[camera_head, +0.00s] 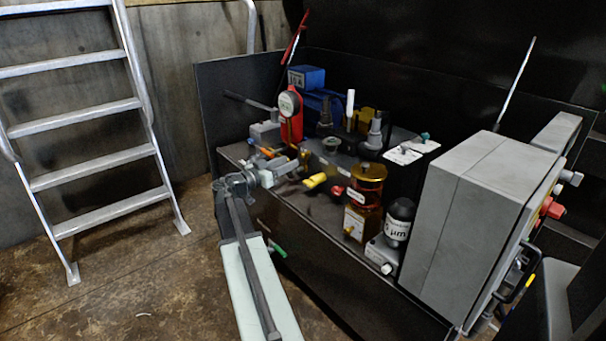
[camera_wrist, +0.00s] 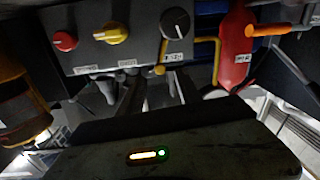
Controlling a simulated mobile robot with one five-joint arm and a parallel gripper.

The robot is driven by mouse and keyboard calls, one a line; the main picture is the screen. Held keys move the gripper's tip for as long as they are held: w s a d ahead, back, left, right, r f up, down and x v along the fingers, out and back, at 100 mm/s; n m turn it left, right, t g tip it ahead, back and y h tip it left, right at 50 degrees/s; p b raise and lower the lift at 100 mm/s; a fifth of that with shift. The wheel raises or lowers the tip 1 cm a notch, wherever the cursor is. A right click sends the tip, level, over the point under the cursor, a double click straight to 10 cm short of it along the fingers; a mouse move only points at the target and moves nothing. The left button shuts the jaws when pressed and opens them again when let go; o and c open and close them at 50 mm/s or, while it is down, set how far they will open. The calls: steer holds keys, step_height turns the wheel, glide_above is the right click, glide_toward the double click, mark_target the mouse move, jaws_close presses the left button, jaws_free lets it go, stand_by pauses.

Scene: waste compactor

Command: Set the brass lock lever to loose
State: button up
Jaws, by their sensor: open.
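Nothing shows between the fingers. In the head view my gripper (camera_head: 297,162) is at the front of the bench, left of a yellow handle (camera_head: 315,181). The brass piece cannot be made out there.
A yellow knob (camera_wrist: 117,33) and a red knob (camera_wrist: 65,41) are left of the grey knob. A red body (camera_wrist: 236,45) and an orange handle (camera_wrist: 267,30) are right. An amber canister (camera_head: 367,185) and grey cabinet (camera_head: 470,220) stand right on the bench; a ladder (camera_head: 95,110) is left.

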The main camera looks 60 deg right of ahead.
mark_target(301, 156)
steer(key=x, duration=0.7)
steer(key=shift+s+d, duration=0.1)
steer(key=shift+d, duration=0.3)
jaws_close()
stand_by(1.1)
